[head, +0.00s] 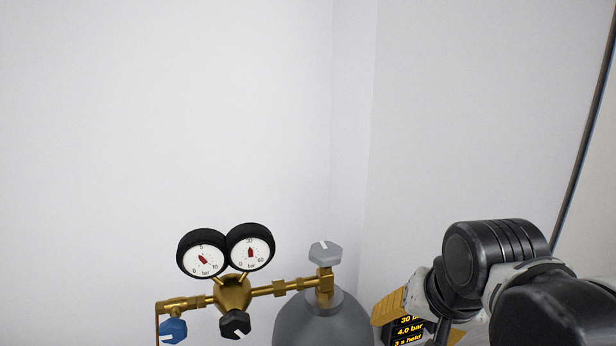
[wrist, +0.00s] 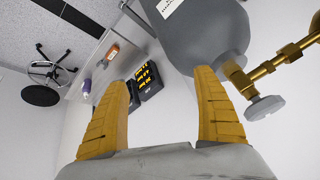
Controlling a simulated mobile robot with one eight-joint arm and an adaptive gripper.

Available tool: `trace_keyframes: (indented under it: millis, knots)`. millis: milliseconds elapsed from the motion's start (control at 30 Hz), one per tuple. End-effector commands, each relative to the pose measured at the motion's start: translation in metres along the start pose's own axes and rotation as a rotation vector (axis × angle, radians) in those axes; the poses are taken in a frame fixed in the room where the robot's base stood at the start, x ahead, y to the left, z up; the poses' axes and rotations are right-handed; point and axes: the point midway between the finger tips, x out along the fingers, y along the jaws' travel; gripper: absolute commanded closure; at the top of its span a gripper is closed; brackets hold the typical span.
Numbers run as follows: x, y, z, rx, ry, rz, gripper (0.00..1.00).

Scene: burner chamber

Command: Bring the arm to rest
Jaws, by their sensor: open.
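My gripper shows in the wrist view (wrist: 160,115) with its two yellow ridged fingers spread wide and nothing between them. In the head view part of one yellow finger (head: 388,307) shows at the lower right, beside my black and grey arm links. The gripper is to the right of the grey gas cylinder (head: 322,322), apart from it as far as I can tell. The cylinder also shows at the top of the wrist view (wrist: 205,35), beyond the fingers. The grey valve knob (head: 325,252) sits on top of the cylinder.
A brass regulator (head: 234,293) with two round gauges, a black knob (head: 235,324) and a blue knob (head: 173,331) extends left from the cylinder. A black display (head: 408,330) with yellow text is partly hidden by my gripper. A stool (wrist: 42,95) stands farther off. White walls enclose the corner.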

Motion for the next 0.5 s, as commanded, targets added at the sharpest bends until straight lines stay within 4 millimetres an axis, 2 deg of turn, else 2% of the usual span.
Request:
trace_keyframes:
  millis: [33, 233, 300, 500]
  knots:
    - [0.01, 0.013, 0.016, -0.064, 0.029, -0.002, 0.21]
    - [0.047, 0.053, 0.071, -0.333, 0.137, 0.01, 0.21]
    - [0.068, 0.055, 0.078, -0.337, 0.136, 0.009, 0.21]
    - [0.114, 0.064, 0.1, -0.335, 0.134, 0.008, 0.21]
